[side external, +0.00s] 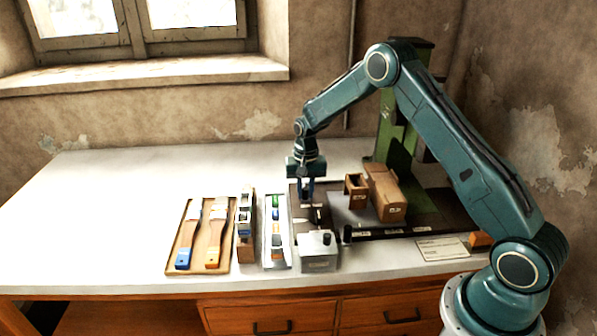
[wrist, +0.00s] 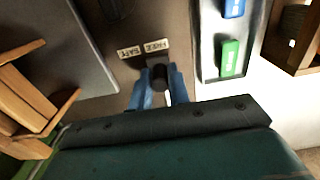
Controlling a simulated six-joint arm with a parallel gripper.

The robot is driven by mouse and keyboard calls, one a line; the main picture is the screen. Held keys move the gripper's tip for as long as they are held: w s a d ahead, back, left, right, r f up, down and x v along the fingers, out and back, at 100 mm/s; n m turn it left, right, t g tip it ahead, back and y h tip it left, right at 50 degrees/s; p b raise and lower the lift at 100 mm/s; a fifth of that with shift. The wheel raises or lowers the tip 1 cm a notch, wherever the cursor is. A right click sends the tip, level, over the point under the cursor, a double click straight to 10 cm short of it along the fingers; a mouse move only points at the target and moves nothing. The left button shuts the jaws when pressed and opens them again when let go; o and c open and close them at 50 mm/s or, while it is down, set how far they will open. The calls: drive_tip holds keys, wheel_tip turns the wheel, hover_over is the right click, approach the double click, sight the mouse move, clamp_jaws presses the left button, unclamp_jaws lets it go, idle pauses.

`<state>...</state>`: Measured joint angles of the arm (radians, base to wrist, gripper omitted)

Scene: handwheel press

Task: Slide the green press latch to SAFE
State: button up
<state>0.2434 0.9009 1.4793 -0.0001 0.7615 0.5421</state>
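The press latch shows in the wrist view as a dark round knob (wrist: 159,74) on a dark slider, beside the FREE label (wrist: 157,46). The SAFE label (wrist: 129,52) lies to its left; both read upside down. No green shows on the latch from here. My gripper (wrist: 160,82) has its two blue fingers apart, one on each side of the knob. Whether they touch it I cannot tell. In the side view my gripper (side external: 306,201) points down over the dark plate left of the green press (side external: 391,130), and the latch is too small to make out.
A light tray (side external: 281,262) with small coloured blocks lies just left of the gripper in the side view. Left of it are a wooden rack (side external: 245,247) and a brush board (side external: 191,222). Brown wooden blocks (side external: 388,196) stand to the right. The table's left is clear.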

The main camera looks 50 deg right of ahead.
drive_tip(key=shift+c, duration=0.9)
drive_tip(key=shift+s+d, duration=1.05)
